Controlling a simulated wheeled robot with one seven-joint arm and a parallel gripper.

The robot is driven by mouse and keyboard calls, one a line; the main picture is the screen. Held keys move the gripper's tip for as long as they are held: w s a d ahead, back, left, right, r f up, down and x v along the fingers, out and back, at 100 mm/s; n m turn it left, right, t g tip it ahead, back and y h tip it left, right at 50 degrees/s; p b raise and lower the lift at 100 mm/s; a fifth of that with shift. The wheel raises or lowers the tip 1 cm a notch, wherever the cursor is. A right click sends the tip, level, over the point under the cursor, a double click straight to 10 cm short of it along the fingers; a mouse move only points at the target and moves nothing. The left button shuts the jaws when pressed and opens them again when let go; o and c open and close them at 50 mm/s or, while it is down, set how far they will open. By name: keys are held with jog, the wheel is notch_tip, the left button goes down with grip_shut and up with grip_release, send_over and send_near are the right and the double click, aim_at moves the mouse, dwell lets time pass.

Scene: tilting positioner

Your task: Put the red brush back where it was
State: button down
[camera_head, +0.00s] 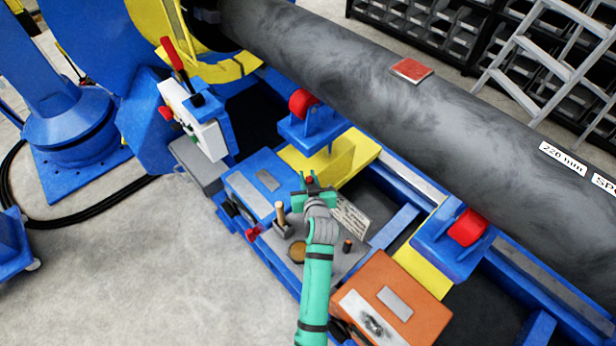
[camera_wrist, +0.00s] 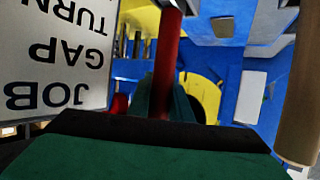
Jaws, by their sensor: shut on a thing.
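My gripper (camera_head: 311,190) is low over the grey tray top (camera_head: 337,262) between the blue box and the orange box. It is shut on the red brush; only its red tip (camera_head: 309,180) shows in the head view. In the wrist view a red upright handle (camera_wrist: 167,65) stands between the teal fingers (camera_wrist: 166,105). The brush's lower end is hidden, so I cannot tell whether it touches the tray. A wooden-handled tool (camera_head: 281,213) stands left of my gripper; its tan handle (camera_wrist: 300,90) is at the right edge of the wrist view.
A white text card (camera_head: 350,217) stands just right of my gripper. A round brass-coloured piece (camera_head: 298,251) and a small dark peg (camera_head: 347,246) are on the tray. A blue box (camera_head: 262,185) and an orange box (camera_head: 385,300) flank it. A large grey pipe (camera_head: 430,90) lies behind on red rollers.

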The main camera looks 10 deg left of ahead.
jog(key=shift+w+f, duration=0.15)
jog(key=shift+f, duration=0.35)
jog(key=c, duration=1.5)
grip_release()
jog(key=v, duration=1.1)
jog(key=shift+f, duration=0.1)
jog(key=shift+d, duration=0.1)
